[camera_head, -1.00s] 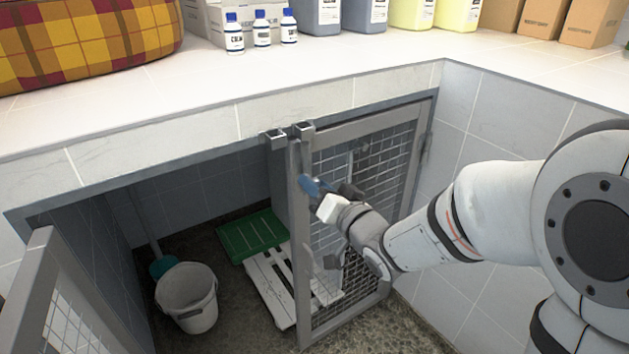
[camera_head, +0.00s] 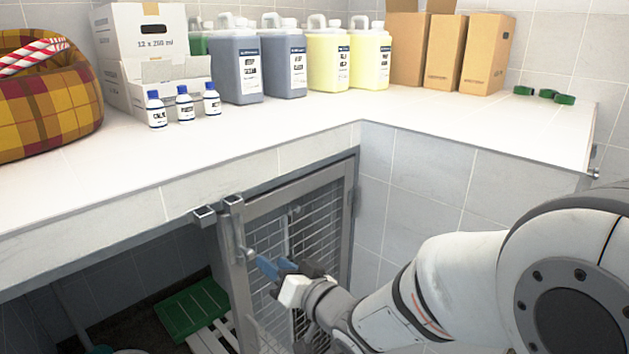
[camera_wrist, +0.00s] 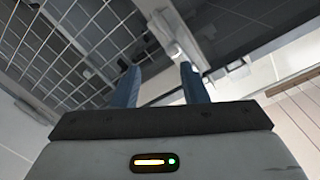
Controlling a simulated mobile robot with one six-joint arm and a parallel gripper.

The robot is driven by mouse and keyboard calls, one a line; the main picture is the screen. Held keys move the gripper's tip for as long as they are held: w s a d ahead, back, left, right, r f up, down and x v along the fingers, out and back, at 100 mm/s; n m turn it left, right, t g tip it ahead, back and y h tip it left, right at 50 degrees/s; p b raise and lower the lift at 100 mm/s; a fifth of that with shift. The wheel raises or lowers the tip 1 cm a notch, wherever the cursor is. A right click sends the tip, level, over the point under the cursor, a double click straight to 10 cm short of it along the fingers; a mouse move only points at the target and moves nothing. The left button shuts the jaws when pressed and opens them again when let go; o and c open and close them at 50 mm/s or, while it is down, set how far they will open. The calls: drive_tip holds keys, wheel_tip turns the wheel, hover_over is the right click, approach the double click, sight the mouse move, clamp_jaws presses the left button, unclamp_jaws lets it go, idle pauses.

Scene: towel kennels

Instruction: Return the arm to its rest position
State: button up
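My arm reaches in from the lower right in the head view. My gripper (camera_head: 268,266) has blue fingers and is close to the upright edge of the wire mesh kennel gate (camera_head: 238,290), beside its latch. I cannot tell whether it touches the gate. In the wrist view the two blue fingers (camera_wrist: 160,86) stand apart with a clear gap, and no held object shows between them. The mesh (camera_wrist: 60,50) and a grey gate bar lie beyond the fingers. The gate stands partly open.
A white counter (camera_head: 150,195) overhangs the kennel. It carries small white bottles (camera_head: 185,104), grey jugs (camera_head: 283,65), yellow jugs (camera_head: 370,58), cardboard boxes (camera_head: 445,50) and a plaid pet bed (camera_head: 45,100). A green slatted item (camera_head: 195,308) lies inside the kennel. A tiled wall (camera_head: 430,185) stands right of the gate.

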drive_tip(key=d+r+m+g+h+p, duration=0.1)
drive_tip(key=d+r+h+p, duration=0.5)
drive_tip(key=d, duration=0.3)
drive_tip(key=d+r+m+g+h+p, duration=0.2)
drive_tip(key=d+r+h+p, duration=0.35)
drive_tip(key=d+p, duration=0.4)
drive_tip(key=s+d+r+g+p, duration=0.3)
drive_tip(key=s+r+p, duration=0.1)
drive_tip(key=s, duration=0.4)
drive_tip(key=s+d+r+g+p, duration=0.3)
drive_tip(key=s+d+r+p, duration=0.1)
drive_tip(key=s, duration=0.3)
drive_tip(key=shift+s+r+h+p, duration=0.35)
drive_tip(key=shift+r+h+p, duration=0.15)
drive_tip(key=shift+r, duration=0.25)
drive_tip(key=shift+c, duration=0.9)
drive_tip(key=shift+a, duration=0.1)
